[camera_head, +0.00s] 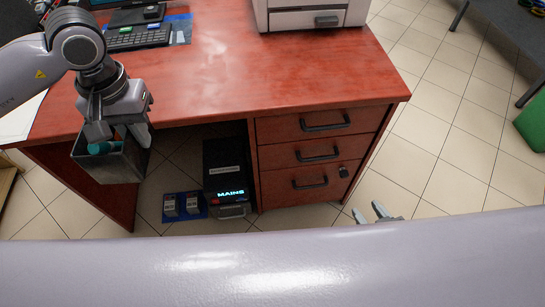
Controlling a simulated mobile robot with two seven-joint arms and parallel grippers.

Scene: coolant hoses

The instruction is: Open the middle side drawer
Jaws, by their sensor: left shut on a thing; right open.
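A red-brown wooden desk has a side unit with three stacked drawers, all closed. The middle side drawer (279,157) has a dark bar handle (318,155) and sits between the top drawer (279,128) and the bottom drawer (278,184). My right gripper (369,212) is open and empty, below and to the right of the drawers, apart from them. My forearm hides part of it. My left gripper (120,136) is shut on a dark grey bin (108,167) at the desk's left front; a teal item shows inside the bin.
A black box marked MAINS (225,172) stands under the desk, beside small boxes on a blue mat (184,206). A keyboard (139,36) and a white machine (310,14) are on the desktop (240,65). A small black lock-like part (343,171) is by the bottom drawer.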

